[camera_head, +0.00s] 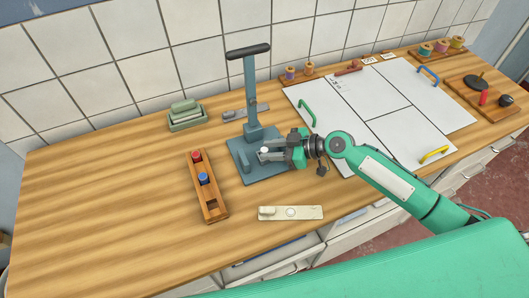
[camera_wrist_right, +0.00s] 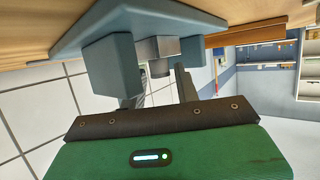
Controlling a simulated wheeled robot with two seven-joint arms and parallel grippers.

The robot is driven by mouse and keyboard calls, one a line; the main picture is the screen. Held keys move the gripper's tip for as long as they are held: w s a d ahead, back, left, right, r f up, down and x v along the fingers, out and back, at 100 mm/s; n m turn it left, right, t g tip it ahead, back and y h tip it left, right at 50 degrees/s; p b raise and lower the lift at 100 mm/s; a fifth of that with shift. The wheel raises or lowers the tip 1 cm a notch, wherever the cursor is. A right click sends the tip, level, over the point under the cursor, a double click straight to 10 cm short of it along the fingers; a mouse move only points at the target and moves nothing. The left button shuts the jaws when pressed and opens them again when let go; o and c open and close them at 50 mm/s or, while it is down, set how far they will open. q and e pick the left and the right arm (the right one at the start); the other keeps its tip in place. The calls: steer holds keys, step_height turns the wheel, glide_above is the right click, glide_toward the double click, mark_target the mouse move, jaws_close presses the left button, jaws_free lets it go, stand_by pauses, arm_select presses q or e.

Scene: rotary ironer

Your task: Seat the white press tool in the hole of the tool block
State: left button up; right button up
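The white press tool (camera_head: 264,150) shows as a small pale knob over the base of the blue press (camera_head: 262,172). My right gripper (camera_head: 272,152) is at the knob, reaching in from the right, its fingers on either side. In the right wrist view a grey metal piece (camera_wrist_right: 160,67) sits near the fingertips (camera_wrist_right: 162,82); I cannot tell whether they touch it. The wooden tool block (camera_head: 216,215) lies left of the press. It holds a red-topped tool (camera_head: 196,156) and a blue-topped tool (camera_head: 203,179); an empty hole (camera_head: 212,205) shows at its near end. My left gripper is out of view.
The press's upright post with its black handle (camera_head: 248,51) stands close behind my right gripper. A cream plate (camera_head: 290,213) lies in front of the press. A white board with coloured handles (camera_head: 400,140) is at the right. The counter left of the tool block is clear.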

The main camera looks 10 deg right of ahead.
jaws_close()
steer(key=shift+r, duration=0.1)
